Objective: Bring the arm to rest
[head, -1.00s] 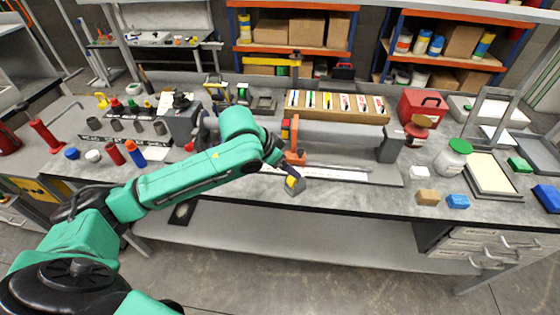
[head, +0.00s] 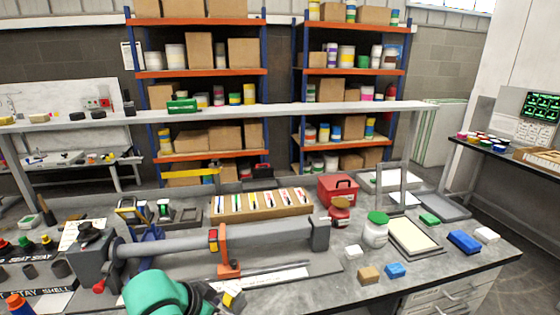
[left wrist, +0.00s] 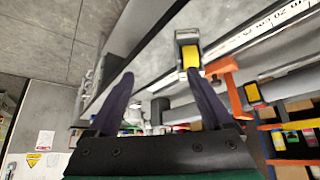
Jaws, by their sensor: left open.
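My left arm shows in green at the bottom of the head view. Its gripper is mostly cut off by the bottom edge there, close to a small grey and yellow block (head: 232,291) at the front of the bench. In the left wrist view my left gripper (left wrist: 162,80) is open, with two dark fingers apart and nothing between them. The grey and yellow block (left wrist: 188,52) lies beyond the fingertips, toward the right finger. My right gripper is in neither view.
The grey bench (head: 318,287) carries a long grey tube fixture (head: 180,243) with an orange bracket (head: 229,250). To the right stand a red case (head: 337,189), a green-lidded jar (head: 375,232), a framed screen (head: 415,238) and small blocks. Stocked shelves stand behind.

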